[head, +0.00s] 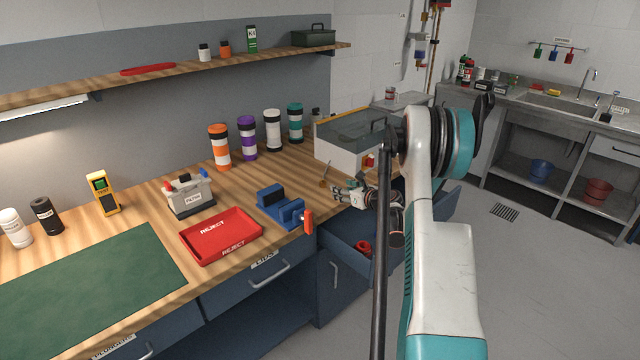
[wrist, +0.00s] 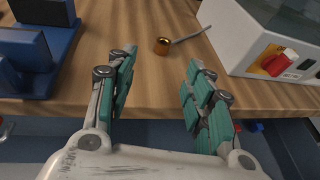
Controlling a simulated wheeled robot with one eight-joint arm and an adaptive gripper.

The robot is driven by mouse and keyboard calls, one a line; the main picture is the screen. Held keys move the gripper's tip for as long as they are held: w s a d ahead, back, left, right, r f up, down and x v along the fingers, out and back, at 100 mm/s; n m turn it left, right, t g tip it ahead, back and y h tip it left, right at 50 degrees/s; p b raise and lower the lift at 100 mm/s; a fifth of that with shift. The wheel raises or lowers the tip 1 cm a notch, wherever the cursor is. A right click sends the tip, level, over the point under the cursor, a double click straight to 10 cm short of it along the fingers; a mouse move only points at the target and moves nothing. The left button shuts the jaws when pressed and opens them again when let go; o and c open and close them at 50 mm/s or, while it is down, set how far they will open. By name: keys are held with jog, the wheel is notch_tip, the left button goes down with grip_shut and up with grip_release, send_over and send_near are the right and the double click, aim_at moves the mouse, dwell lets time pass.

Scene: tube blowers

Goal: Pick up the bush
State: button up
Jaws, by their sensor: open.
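The bush looks to be a small brass-coloured cylinder (wrist: 162,46) on the wooden bench in the wrist view. A thin grey rod (wrist: 191,35) runs from beside it toward the upper right; I cannot tell whether they are joined. In the head view the bush is a tiny brass spot (head: 324,184) just left of my gripper (head: 340,194). My gripper, with teal-padded fingers, is open and empty in the wrist view (wrist: 160,75). The bush lies beyond the fingertips, roughly in line with the gap between them.
A blue vise (head: 282,207) stands left of my gripper, and a white box with a clear lid (head: 345,145) stands behind, to the right in the wrist view. A red reject tray (head: 222,237) lies farther left. An open drawer (head: 345,235) juts out below the bench edge.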

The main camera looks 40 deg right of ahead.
jog(key=b, duration=0.2)
send_near(324, 181)
jog(key=shift+w+a+f, duration=0.15)
jog(key=shift+w+f, duration=0.4)
jog(key=shift+w, duration=0.15)
jog(key=b+x, duration=0.1)
jog(key=x, duration=0.4)
jog(key=shift+w, duration=0.15)
jog(key=shift+w+b, duration=0.3)
jog(key=shift+w, duration=0.2)
grip_shut()
